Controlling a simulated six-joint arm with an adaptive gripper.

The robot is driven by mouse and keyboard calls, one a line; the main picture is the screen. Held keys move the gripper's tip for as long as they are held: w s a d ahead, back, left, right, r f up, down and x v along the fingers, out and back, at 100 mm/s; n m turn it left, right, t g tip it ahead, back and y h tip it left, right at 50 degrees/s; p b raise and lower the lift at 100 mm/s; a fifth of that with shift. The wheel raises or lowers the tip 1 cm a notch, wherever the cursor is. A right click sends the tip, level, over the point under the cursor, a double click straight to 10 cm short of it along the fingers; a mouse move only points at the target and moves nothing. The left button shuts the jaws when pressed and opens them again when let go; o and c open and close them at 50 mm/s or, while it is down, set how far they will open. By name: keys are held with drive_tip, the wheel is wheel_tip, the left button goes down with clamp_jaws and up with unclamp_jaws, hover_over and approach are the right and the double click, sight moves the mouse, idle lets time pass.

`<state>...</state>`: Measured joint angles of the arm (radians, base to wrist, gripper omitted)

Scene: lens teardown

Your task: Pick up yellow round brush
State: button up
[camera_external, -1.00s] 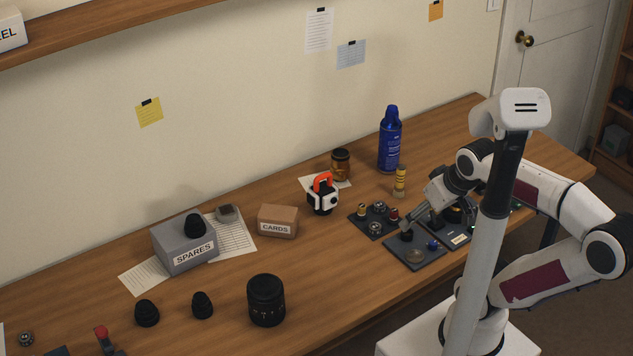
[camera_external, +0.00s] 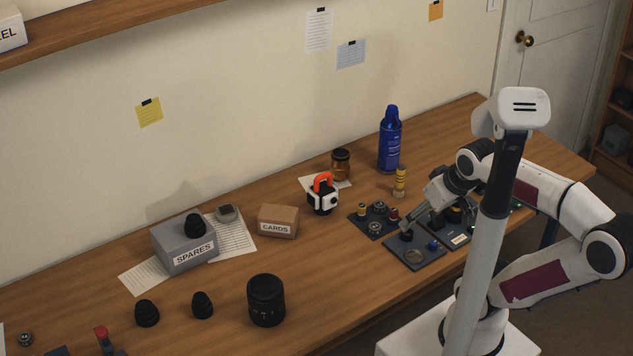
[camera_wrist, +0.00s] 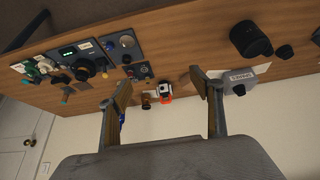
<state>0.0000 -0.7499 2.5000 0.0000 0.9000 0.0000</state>
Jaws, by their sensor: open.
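A yellow round thing with dark bands, which looks like the yellow round brush (camera_external: 400,181), stands upright on the table in front of the blue spray can (camera_external: 390,142). I cannot make it out in the wrist view, where my left-hand finger may cover it.
Dark trays (camera_external: 428,258) with small parts lie under my gripper. An amber jar (camera_external: 340,165) and a white-and-orange device (camera_external: 322,196) stand left of the brush. A cards box (camera_external: 278,221), a spares box (camera_external: 178,250) and a black lens (camera_external: 266,300) are further left.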

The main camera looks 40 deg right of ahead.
drive_tip(key=c, duration=0.8)
drive_tip(key=shift+o, duration=0.2)
drive_tip(key=shift+w, duration=0.15)
